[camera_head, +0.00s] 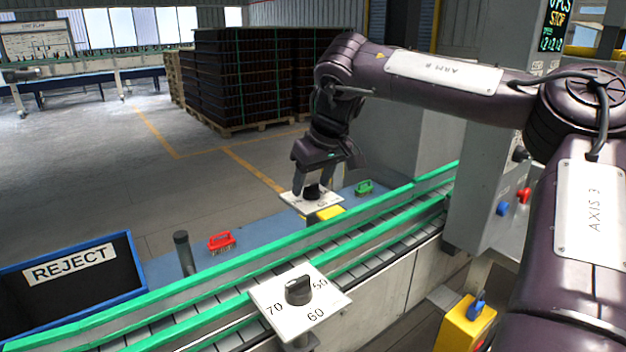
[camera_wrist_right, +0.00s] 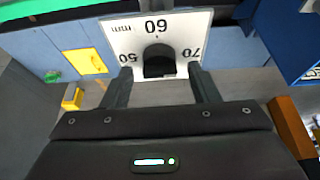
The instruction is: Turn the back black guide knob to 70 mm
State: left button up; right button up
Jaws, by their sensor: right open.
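The back black guide knob (camera_head: 312,191) sits on a white dial plate (camera_head: 292,201) beyond the conveyor. In the right wrist view the knob (camera_wrist_right: 158,62) is on the plate (camera_wrist_right: 122,34) marked 50, 60, 70 and mm. My right gripper (camera_head: 311,183) reaches down over it from above. In the wrist view its open fingers (camera_wrist_right: 160,74) stand on either side of the knob, with visible gaps. Which number the back knob points at is not clear. My left gripper is out of view.
A second black knob (camera_head: 298,291) on a white dial is at the front of the conveyor (camera_head: 375,238). A REJECT bin (camera_head: 125,262) stands at left. Red (camera_head: 221,242) and green (camera_head: 364,187) handled pieces and a yellow block (camera_head: 331,212) lie along the blue back ledge.

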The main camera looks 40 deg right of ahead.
jog(key=v, duration=0.7)
jog(key=shift+r+b, duration=0.3)
jog(key=shift+r, duration=0.1)
jog(key=shift+s+f, duration=0.1)
jog(key=shift+s, duration=0.05)
